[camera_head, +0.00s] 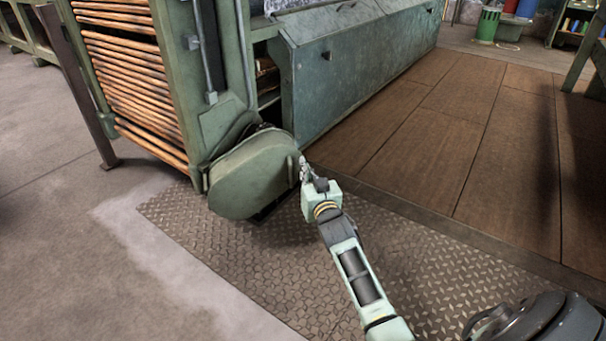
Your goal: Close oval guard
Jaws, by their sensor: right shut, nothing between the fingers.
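The oval guard (247,176) is a green rounded metal cover low on the end of a large green machine. It hangs just above the diamond-plate floor, and a dark gap shows behind its upper left edge. My right gripper (303,168) is shut and empty at the guard's right edge, beside a small upright handle-like bar there. I cannot tell whether the fingers touch it. My left gripper is not in view.
The green machine (225,110) has several copper-coloured rods (135,75) on its left side. Hinged green panels (350,65) run to its right. A raised brown plank platform (450,140) lies right of the diamond-plate floor (260,265). A dark post (80,90) stands at left.

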